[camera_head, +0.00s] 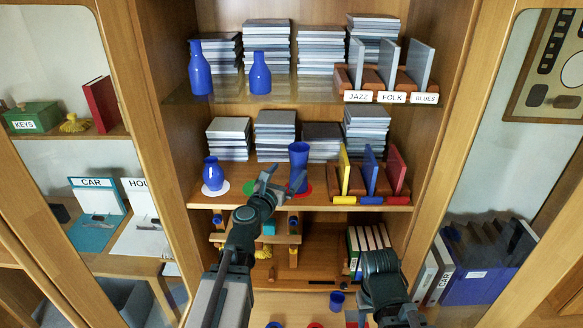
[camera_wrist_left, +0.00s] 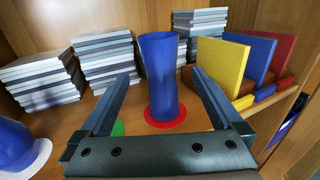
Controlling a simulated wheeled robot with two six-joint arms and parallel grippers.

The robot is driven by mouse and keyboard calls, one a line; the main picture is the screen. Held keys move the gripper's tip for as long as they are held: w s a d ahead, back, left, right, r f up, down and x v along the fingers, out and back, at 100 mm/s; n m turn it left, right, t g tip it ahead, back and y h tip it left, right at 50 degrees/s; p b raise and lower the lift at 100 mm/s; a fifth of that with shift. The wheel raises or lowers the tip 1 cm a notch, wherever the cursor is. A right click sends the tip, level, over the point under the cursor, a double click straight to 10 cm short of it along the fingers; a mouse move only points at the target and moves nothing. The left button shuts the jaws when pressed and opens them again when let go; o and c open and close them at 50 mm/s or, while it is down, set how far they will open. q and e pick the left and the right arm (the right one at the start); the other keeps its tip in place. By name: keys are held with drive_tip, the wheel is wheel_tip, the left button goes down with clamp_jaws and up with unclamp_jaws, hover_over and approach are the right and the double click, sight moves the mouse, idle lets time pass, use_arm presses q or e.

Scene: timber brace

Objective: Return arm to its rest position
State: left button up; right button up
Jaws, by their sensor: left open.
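My left gripper (camera_head: 281,180) is at the middle shelf, just in front of a tall blue vase (camera_head: 298,160). In the left wrist view its two fingers are open and apart, and the tall vase (camera_wrist_left: 159,80) stands upright on a red disc (camera_wrist_left: 165,118) between or just beyond the fingertips. The fingers do not appear to press on it. A green disc (camera_wrist_left: 118,128) shows by the left finger. My right arm shows at the lower right of the head view; its gripper cannot be made out.
A round blue vase (camera_head: 212,174) stands on a white disc to the left. Yellow, blue and red panels (camera_head: 370,168) stand in slots to the right. Stacks of cases (camera_head: 275,132) fill the back. The upper shelf (camera_head: 285,93) lies above, and glass doors flank the cabinet.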

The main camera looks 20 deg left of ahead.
idle(0.3)
use_arm(q)
drive_tip(key=s+d+f+m+g+h, duration=0.25)
drive_tip(key=d+f+m+g, duration=0.35)
drive_tip(key=m, duration=0.5)
drive_tip(key=s+d+f+m+g+h, duration=0.2)
drive_tip(key=s+d+f+m+g, duration=0.15)
drive_tip(key=d+f+m, duration=0.5)
drive_tip(key=s+a+f+m+g+y, duration=0.3)
drive_tip(key=s+f+m+g, duration=0.1)
drive_tip(key=s+m, duration=0.35)
drive_tip(key=s+a+f+m+g+y, duration=0.3)
drive_tip(key=s+f+m+g+y, duration=0.1)
drive_tip(key=s+m, duration=0.35)
drive_tip(key=s+d+m+y, duration=0.1)
drive_tip(key=s+d+m, duration=0.3)
drive_tip(key=d, duration=0.5)
drive_tip(key=shift+s+d+r+g, duration=0.2)
drive_tip(key=shift+d+r+g, duration=0.1)
drive_tip(key=shift+g, duration=0.05)
